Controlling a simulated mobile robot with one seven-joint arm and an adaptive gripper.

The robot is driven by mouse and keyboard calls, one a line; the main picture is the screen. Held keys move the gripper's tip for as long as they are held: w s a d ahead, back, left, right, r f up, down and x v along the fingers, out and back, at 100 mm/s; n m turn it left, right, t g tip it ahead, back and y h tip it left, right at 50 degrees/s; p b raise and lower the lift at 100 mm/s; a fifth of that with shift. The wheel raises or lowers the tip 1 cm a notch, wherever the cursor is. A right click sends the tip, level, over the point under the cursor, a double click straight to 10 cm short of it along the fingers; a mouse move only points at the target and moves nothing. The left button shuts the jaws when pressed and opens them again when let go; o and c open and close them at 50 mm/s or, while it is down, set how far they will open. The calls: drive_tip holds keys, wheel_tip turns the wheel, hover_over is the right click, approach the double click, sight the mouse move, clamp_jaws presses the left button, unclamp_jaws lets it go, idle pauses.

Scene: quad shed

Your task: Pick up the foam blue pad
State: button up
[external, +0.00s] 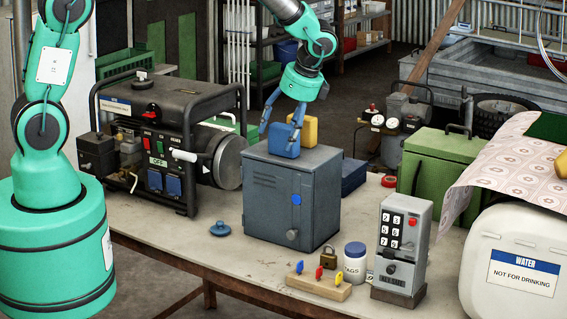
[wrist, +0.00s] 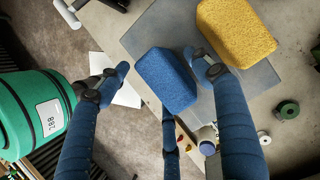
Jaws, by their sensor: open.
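The blue foam pad (external: 284,143) lies on top of the grey metal cabinet (external: 270,196), near its back left part. In the wrist view the blue pad (wrist: 165,80) shows whole, between the spread blue fingers. My gripper (external: 281,128) is open and empty, pointing down close over the pad. In the wrist view my gripper (wrist: 160,70) has one finger left of the pad and one by its right side, over the gap to the yellow pad. I cannot tell whether that finger touches either pad.
A yellow foam pad (external: 309,131) lies just beside the blue one, also in the wrist view (wrist: 236,32). A generator (external: 165,135) stands left of the cabinet. A key safe (external: 402,245), a tag jar (external: 355,262) and a padlock (external: 328,257) stand in front. A green box (external: 430,165) is right.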

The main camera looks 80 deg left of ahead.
drive_tip(key=c, duration=0.9)
drive_tip(key=shift+r, duration=0.75)
wheel_tip(320, 180, up, 2)
drive_tip(key=shift+w+r, duration=0.1)
drive_tip(key=shift+r, duration=0.05)
drive_tip(key=s+d, duration=0.2)
drive_tip(key=s, duration=0.3)
drive_tip(key=s+d+b, duration=0.1)
drive_tip(key=s, duration=0.4)
drive_tip(key=s+d+r, duration=0.1)
drive_tip(key=s+d, duration=0.1)
drive_tip(key=s, duration=0.3)
drive_tip(key=shift+d+r, duration=0.1)
drive_tip(key=shift+d, duration=0.25)
